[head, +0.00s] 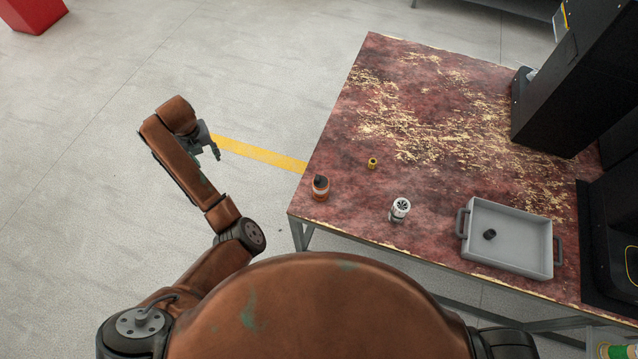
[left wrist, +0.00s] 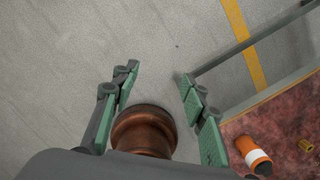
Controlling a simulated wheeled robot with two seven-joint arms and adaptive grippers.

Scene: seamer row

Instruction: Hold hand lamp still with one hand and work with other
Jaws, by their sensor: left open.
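A silver-white cylinder with a ridged round head (head: 400,209) stands near the front edge of the table and may be the hand lamp; I cannot tell for sure. To its left is an orange bottle-like thing with a black top (head: 320,188). In the left wrist view it shows as an orange cylinder with a white band (left wrist: 252,154). My left gripper (head: 214,150) is over the floor, left of the table and apart from everything on it. Its fingers (left wrist: 158,82) are spread and empty. My right gripper is not in view.
The worn red table (head: 430,110) has a small yellow ring-like part (head: 372,163), also in the left wrist view (left wrist: 305,145). A grey tray (head: 482,258) holds a small black part (head: 489,234). Black machinery (head: 570,100) stands at the right. The table's middle is clear.

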